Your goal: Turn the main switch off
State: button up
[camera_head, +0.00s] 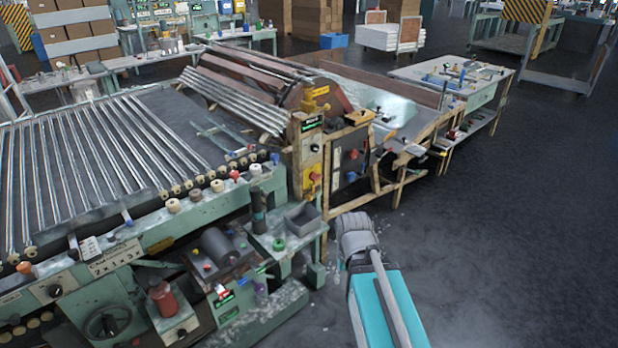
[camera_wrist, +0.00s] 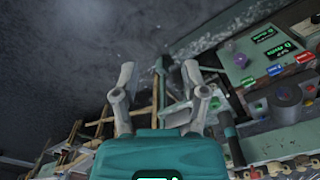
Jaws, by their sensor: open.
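In the head view, a narrow control post at the middle of the machine line carries a yellow box with a red knob (camera_head: 315,177), which may be the main switch; no readable label confirms it. A dark panel (camera_head: 350,163) with red and blue knobs is to its right. My gripper (camera_wrist: 159,72) is open and empty in the wrist view, its two fingers well apart, with floor and wooden framing beyond. The red knob is not clearly identifiable in the wrist view. In the head view my arm is at bottom right, apart from the post; its fingers cannot be made out.
A green bench with a grey motor (camera_head: 222,250) and a grey open box (camera_head: 303,218) stands left of my arm. A green panel (camera_wrist: 262,60) with lit displays is right of my gripper in the wrist view. The dark floor (camera_head: 500,230) to the right is clear.

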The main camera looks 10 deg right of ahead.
jog(key=shift+d, duration=0.2)
